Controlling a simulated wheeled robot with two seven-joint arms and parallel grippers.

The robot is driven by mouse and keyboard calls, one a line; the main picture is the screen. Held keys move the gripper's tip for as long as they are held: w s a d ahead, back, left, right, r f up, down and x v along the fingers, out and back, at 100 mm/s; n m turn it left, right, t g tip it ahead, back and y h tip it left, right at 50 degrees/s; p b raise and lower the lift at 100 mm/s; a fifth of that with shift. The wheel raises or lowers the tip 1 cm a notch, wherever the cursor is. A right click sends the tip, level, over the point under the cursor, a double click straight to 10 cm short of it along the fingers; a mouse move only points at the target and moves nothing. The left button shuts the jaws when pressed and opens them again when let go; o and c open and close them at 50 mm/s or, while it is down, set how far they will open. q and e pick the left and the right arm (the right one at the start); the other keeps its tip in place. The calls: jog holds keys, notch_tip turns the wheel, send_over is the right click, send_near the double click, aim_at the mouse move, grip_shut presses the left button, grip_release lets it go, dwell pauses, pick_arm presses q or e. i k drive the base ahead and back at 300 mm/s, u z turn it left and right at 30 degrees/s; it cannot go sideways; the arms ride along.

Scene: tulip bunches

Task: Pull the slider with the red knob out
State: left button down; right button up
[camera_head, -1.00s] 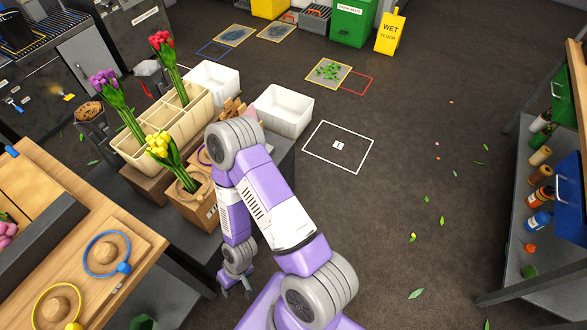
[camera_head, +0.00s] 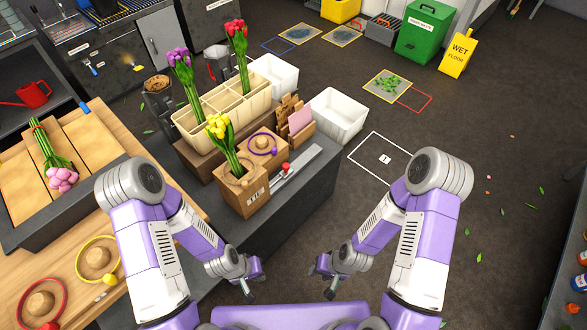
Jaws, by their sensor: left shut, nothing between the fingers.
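A red knob (camera_head: 285,168) stands on a flat metal slider rail (camera_head: 301,163) on the dark grey bench top, just right of the wooden box with yellow tulips (camera_head: 246,197). The knob is at the lower left part of the rail. My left gripper (camera_head: 248,291) is shut and empty, in front of the bench and below the knob in the picture. My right gripper (camera_head: 317,271) hangs to its right, also apart from the knob; its fingers are too small to judge. Neither gripper touches the slider.
A cream divided planter (camera_head: 205,127) with purple and red tulips stands behind the box. White bins (camera_head: 338,116) are at the back. A wooden table (camera_head: 185,205) with ringed hats is at left.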

aim_at(286, 171)
jog(key=z, duration=0.55)
jog(key=i, duration=0.75)
jog(key=z, duration=0.2)
